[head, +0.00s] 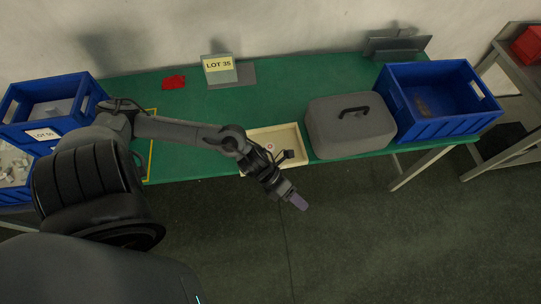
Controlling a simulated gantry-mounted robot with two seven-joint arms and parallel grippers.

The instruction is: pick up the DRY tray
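A shallow cream tray (294,134) sits at the front edge of the green table, partly hidden by my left arm. A small round reddish-and-white item shows inside it. I cannot read a DRY label on it. My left gripper (299,201) hangs just in front of the table edge, over the floor, beyond the tray's near side. It points down and to the right, with a pale purple tip. Whether its fingers are apart is too small to tell. My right gripper is not in view.
A grey case with a black handle (349,133) stands right of the tray, beside a blue crate (436,127). A LOT 35 sign (218,64) and red cloth (173,82) lie behind. Blue bins (75,84) stand at left. The green table (290,85) is clear in the middle.

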